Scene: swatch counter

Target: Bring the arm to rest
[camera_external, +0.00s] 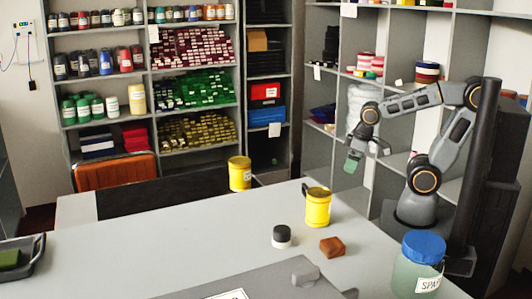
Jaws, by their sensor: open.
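My arm (448,138) stands at the right side, folded up and reaching left from its base. My gripper (366,156) hangs from the arm's end, pointing down, in front of the grey shelves and above the far right side of the counter. It is open, and I see nothing gripped between the fingers. A small green part shows at its left side; I cannot tell exactly what it is. The gripper is clear of the counter (150,250) and its objects.
On the counter are a yellow tin (317,210), a small black-and-white jar (281,237), a brown block (332,247), a blue-lidded jar (420,262) and a dark tray (20,262). Another yellow tin (240,174) stands farther back. Stocked shelves (240,80) line the wall.

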